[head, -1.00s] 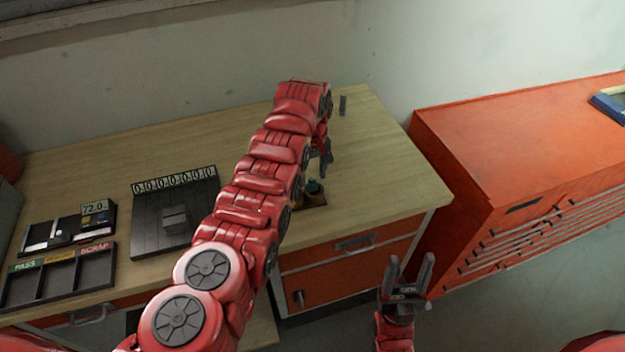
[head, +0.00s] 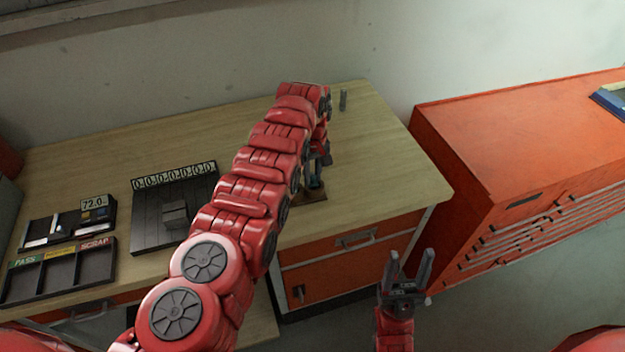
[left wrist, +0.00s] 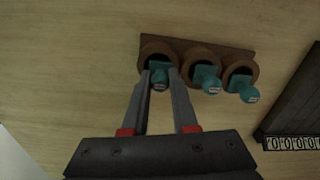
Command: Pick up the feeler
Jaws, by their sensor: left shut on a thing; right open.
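Three teal feelers sit in round cups on a brown wooden holder, seen in the left wrist view (left wrist: 215,48); the holder also shows in the head view (head: 316,196), largely hidden by my left arm. My left gripper (left wrist: 160,76) is shut on the feeler at the left end (left wrist: 160,84), which is still at its cup. The middle feeler (left wrist: 210,82) and the right feeler (left wrist: 243,88) stand beside it, untouched. In the head view my left gripper (head: 317,178) is low over the holder. My right gripper (head: 410,265) is open and empty, in front of the bench.
A dark slatted plate (head: 150,220) with a grey block (head: 174,214) and a row of number tags lies left of my arm. A sorting tray (head: 60,270) and a 72.0 display (head: 95,203) are further left. An orange cabinet (head: 500,150) stands right of the bench.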

